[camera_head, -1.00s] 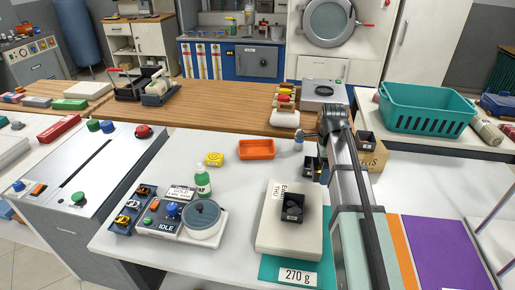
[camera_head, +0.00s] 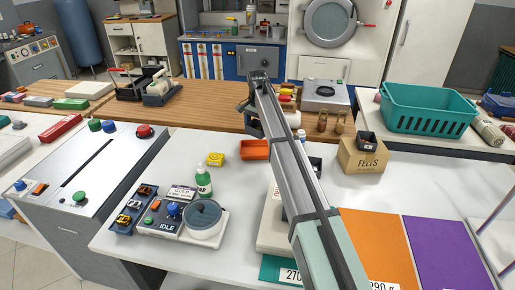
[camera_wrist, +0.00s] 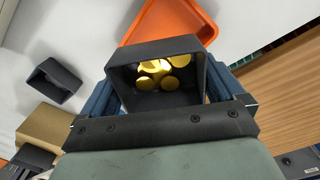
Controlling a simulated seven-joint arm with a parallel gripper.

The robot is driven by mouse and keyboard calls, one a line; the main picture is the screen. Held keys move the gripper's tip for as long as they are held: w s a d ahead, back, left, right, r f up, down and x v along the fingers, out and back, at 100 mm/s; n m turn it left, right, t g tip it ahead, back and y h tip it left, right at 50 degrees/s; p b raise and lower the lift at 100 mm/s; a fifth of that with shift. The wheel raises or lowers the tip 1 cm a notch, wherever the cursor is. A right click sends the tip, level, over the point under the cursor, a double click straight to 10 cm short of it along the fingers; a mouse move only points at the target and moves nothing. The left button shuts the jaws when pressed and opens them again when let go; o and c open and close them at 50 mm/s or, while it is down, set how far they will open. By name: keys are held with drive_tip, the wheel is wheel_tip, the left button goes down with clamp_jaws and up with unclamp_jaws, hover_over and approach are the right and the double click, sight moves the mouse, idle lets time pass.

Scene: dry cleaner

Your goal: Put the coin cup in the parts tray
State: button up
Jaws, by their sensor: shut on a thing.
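The coin cup (camera_wrist: 150,53) is a dark square cup with several gold coins inside. In the wrist view it sits between the fingers of my gripper (camera_wrist: 163,85), which is shut on it. The orange parts tray (camera_wrist: 170,18) shows just beyond the cup, partly hidden by it. In the head view the parts tray (camera_head: 252,150) lies on the white table, its right end behind my arm. My gripper (camera_head: 254,116) is above and behind the tray there, mostly hidden by the arm, with the cup (camera_head: 254,129) a dark shape below it.
Another dark cup (camera_wrist: 52,80) stands on the white table. A carton marked FELTS (camera_head: 362,158) bears one more dark cup (camera_head: 367,141). A yellow item (camera_head: 215,159) and green bottle (camera_head: 204,181) stand left of the tray. The scale (camera_head: 272,235) is partly hidden by my arm.

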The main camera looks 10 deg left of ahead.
sight(258, 152)
drive_tip(key=n, duration=0.5)
drive_tip(key=shift+w, duration=0.25)
drive_tip(key=shift+f, duration=5)
drive_tip(key=shift+f, duration=0.2)
drive_tip(key=o, duration=0.7)
drive_tip(key=shift+r, duration=0.15)
wheel_tip(258, 152, up, 12)
drive_tip(key=shift+r, duration=0.1)
